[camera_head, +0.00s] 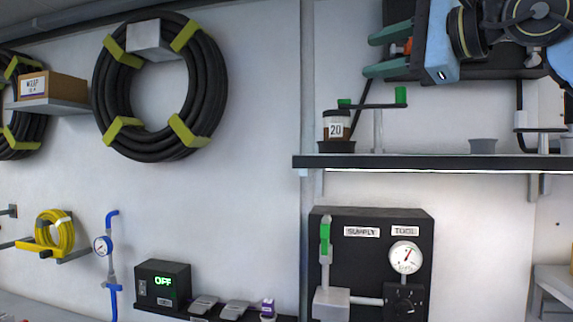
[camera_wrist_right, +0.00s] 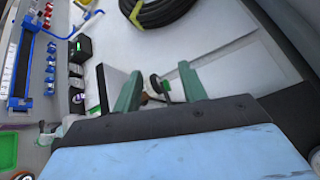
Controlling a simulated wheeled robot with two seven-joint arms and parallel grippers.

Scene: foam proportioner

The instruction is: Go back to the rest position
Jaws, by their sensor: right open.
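My right gripper (camera_head: 374,55) is at the upper right of the head view, with its arm coming in from the top right corner. Its two green fingers point left and are spread apart, with nothing clasped between them. In the picture it appears above the shelf. The open fingers also show in the right wrist view (camera_wrist_right: 158,82), where a small round dark part and part of a dark panel appear beyond them. My left gripper is not in view.
A dark shelf (camera_head: 480,162) carries a jar labelled 20 (camera_head: 337,126) and a grey cup (camera_head: 483,146). Below is a black panel (camera_head: 372,222) with a gauge (camera_head: 405,257). A black hose coil (camera_head: 211,85) hangs on the wall. Bare wall lies between coil and shelf.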

